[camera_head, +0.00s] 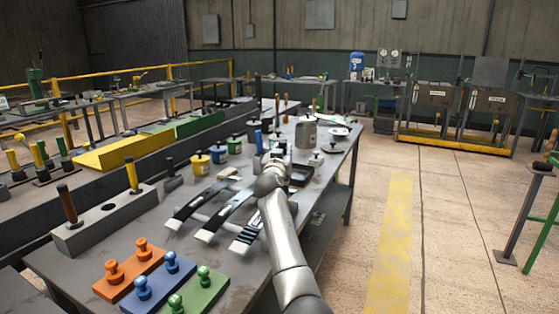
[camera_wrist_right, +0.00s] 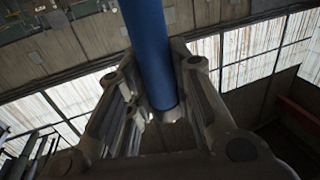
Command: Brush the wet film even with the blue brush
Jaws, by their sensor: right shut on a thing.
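My right gripper (camera_head: 268,160) is over the far part of the near table, beyond the strips. It is shut on the blue brush (camera_head: 258,141), whose blue handle stands up from it. In the right wrist view the fingers (camera_wrist_right: 165,110) close around the blue handle (camera_wrist_right: 148,45); the bristles are hidden. Several flat metal strips with dark faces lie side by side: a left one (camera_head: 200,199), a middle one (camera_head: 226,211) and a right one (camera_head: 247,236), partly hidden by my arm. I cannot tell where the wet film is. My left gripper is not in view.
A yellow can (camera_head: 200,163), a blue can (camera_head: 220,154) and a grey pot (camera_head: 305,134) stand near the gripper. Orange (camera_head: 128,270), blue (camera_head: 158,283) and green (camera_head: 200,293) knobbed plates lie in front. A grey block (camera_head: 105,219) holds upright handles at left.

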